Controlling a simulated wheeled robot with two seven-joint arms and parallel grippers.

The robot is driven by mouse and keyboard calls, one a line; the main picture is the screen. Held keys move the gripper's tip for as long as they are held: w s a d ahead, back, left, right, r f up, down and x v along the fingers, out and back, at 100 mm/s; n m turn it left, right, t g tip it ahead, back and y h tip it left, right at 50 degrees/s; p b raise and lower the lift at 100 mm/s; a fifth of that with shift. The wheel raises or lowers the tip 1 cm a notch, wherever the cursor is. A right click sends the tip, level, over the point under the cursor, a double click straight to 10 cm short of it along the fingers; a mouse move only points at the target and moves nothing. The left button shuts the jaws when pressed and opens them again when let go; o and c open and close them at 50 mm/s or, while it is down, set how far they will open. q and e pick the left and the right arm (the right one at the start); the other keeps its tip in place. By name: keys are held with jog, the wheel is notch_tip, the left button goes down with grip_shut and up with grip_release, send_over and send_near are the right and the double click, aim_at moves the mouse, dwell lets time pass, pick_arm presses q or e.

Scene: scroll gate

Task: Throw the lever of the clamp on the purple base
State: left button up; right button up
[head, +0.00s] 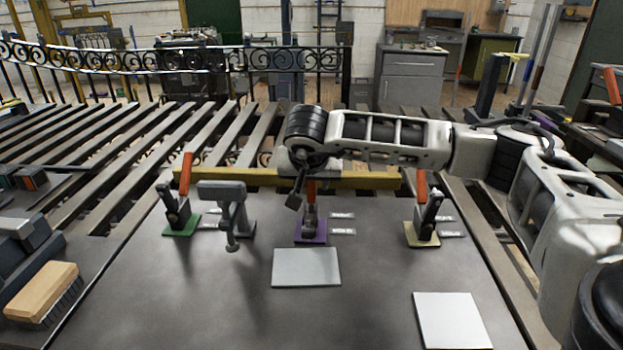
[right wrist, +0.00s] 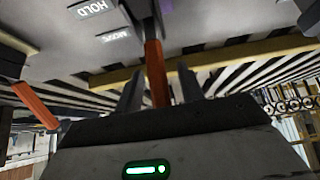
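The clamp on the purple base (head: 310,232) stands in the middle of the dark plate, below my right arm. Its orange lever (head: 311,190) points up in the head view, its top hidden behind my arm. My right gripper (head: 295,196) is at this clamp, partly hidden by its own wrist. In the right wrist view the orange lever (right wrist: 155,70) stands between the two fingers (right wrist: 158,92), with a gap on each side. The gripper is open around it. My left gripper is not in view.
Similar clamps stand on a green base (head: 181,226) at left and a yellowish base (head: 421,236) at right. A grey screw clamp (head: 224,205) stands between the green and purple bases. A yellow bar (head: 240,178) runs behind. Pale plates (head: 306,268) and a brush (head: 42,290) lie nearer.

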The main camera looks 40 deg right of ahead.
jog(key=shift+s+a+r, duration=0.2)
jog(key=shift+a+r, duration=0.05)
jog(key=shift+r, duration=0.2)
pick_arm(q)
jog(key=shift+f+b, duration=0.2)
jog(key=shift+b, duration=0.25)
pick_arm(e)
jog(key=v, duration=1.5)
jog(key=shift+w+d, duration=0.1)
jog(key=shift+w, duration=0.05)
jog(key=shift+w+d+r+g+y+b, duration=0.95)
jog(key=shift+w+d+r+g, duration=0.25)
jog(key=shift+w, duration=0.3)
jog(key=x, duration=1.5)
jog(key=shift+w+d+r, duration=0.1)
jog(key=shift+d, duration=0.05)
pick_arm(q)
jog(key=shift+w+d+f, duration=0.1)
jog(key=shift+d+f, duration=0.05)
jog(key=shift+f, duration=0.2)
